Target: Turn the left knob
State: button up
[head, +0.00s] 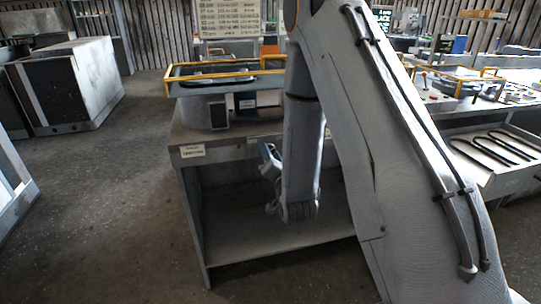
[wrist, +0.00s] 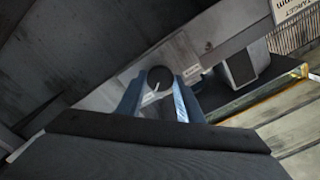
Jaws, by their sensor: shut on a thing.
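In the wrist view a round dark knob (wrist: 160,79) with a white pointer line sits on a light grey panel (wrist: 112,92). My gripper (wrist: 158,92) has its two blue-grey fingers on either side of the knob and is shut on it. The pointer line looks tilted in this view. In the head view my gripper (head: 269,160) shows only in part beside my arm, at the front of the workbench (head: 222,150). The knob is hidden there. I cannot tell from these frames whether a second knob stands beside it.
The bench has an open lower shelf (head: 240,235) and a yellow-railed top (head: 225,78). A black-faced box (wrist: 243,67) lies right of the knob in the wrist view. A side bench (head: 510,165) stands at right, a dark-sided cabinet (head: 75,88) at left. The left floor is clear.

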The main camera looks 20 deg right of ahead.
jog(key=shift+m, duration=0.3)
jog(key=o, duration=1.1)
jog(key=shift+c, duration=0.2)
jog(key=s+b, duration=0.1)
jog(key=s, duration=0.7)
jog(key=shift+w, duration=0.1)
